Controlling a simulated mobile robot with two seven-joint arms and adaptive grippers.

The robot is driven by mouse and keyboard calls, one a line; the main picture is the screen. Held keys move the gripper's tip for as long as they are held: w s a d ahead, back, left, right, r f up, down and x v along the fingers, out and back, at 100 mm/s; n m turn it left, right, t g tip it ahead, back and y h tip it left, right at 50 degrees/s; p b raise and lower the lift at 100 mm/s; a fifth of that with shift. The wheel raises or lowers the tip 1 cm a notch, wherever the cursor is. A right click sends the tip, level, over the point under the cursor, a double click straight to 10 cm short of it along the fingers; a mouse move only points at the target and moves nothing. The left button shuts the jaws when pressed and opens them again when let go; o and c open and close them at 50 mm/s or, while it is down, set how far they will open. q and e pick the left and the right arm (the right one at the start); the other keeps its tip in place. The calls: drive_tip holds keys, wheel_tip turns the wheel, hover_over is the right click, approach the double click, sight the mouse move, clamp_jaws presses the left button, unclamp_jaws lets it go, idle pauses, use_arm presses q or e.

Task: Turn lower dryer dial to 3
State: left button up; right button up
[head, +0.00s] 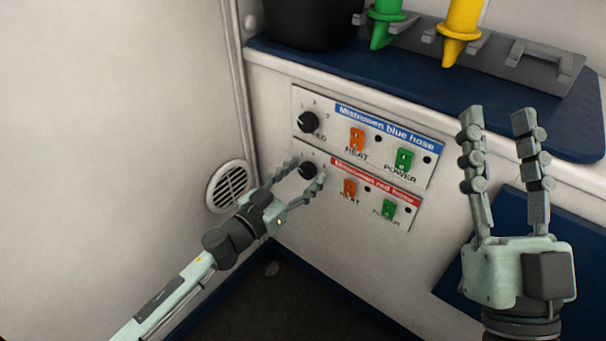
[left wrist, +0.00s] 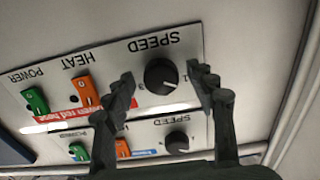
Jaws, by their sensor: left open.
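The lower dryer dial (head: 307,170) is a black round knob on the white panel with the red label "red hose". My left gripper (head: 310,169) is open, with its fingertips on either side of this dial. In the left wrist view, which is upside down, the lower dial (left wrist: 161,73) sits between the two open fingers (left wrist: 162,76), with gaps visible on both sides. Its speed numbers are partly hidden, and I cannot tell which one it points to. My right gripper (head: 497,112) is open and empty, raised at the right, away from the panel.
The upper blue-hose panel has its own dial (head: 308,122) just above. Orange heat switches (head: 349,188) and green power switches (head: 389,208) lie right of the dials. A round vent (head: 229,187) is at left. A blue shelf (head: 400,80) juts out above the panels.

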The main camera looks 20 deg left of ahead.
use_arm(q)
drive_tip(key=shift+s+a, duration=0.1)
drive_tip(key=shift+c, duration=1.3)
drive_tip(key=c, duration=0.9)
